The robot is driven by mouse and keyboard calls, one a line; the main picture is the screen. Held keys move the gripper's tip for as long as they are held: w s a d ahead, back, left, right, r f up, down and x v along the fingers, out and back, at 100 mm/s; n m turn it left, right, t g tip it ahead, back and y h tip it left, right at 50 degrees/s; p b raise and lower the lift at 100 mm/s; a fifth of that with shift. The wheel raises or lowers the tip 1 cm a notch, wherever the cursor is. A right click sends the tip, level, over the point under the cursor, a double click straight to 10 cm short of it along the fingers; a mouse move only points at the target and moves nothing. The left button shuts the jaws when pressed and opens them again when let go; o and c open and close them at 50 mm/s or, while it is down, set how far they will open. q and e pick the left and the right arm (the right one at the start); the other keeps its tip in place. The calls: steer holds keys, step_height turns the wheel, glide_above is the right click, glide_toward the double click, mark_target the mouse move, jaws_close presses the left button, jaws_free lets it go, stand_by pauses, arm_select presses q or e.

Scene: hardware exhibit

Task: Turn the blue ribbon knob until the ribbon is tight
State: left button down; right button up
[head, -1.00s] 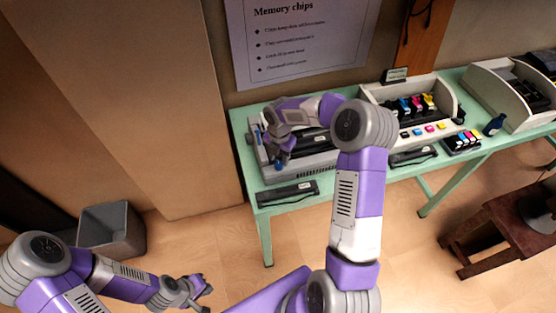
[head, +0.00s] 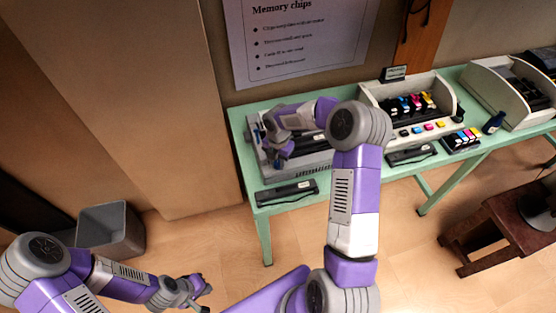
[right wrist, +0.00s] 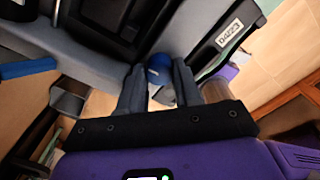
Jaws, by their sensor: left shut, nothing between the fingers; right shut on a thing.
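The blue ribbon knob (right wrist: 159,68) shows in the right wrist view between my fingers, at the front edge of a grey machine (right wrist: 95,68). In the head view this machine (head: 312,165) is on the left end of the green table. My right gripper (head: 279,160) is over the machine's front left corner in the head view. It is shut on the blue knob, with a finger on each side in the right wrist view (right wrist: 158,80). My left gripper (head: 204,289) is shut and empty, low over the floor. The ribbon cannot be made out.
A black module with a label (head: 287,194) lies at the table's front edge, close to my right gripper. An open printer with coloured cartridges (head: 447,98) stands to the right. A grey bin (head: 130,236) and a brown stool (head: 490,235) are on the floor.

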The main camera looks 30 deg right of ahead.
steer(key=shift+m, duration=0.3)
steer(key=m, duration=0.6)
steer(key=shift+b, duration=0.4)
steer(key=m, duration=0.6)
steer(key=shift+w+m+b, duration=0.1)
steer(key=shift+m+b, duration=0.2)
steer(key=shift+b, duration=0.1)
steer(key=m, duration=0.6)
steer(key=shift+r, duration=0.1)
steer(key=m, duration=0.6)
steer(key=shift+m, duration=0.4)
steer(key=m, duration=0.5)
steer(key=shift+p, duration=0.3)
steer(key=m+p, duration=0.1)
steer(key=m, duration=0.5)
steer(key=shift+m+p, duration=0.4)
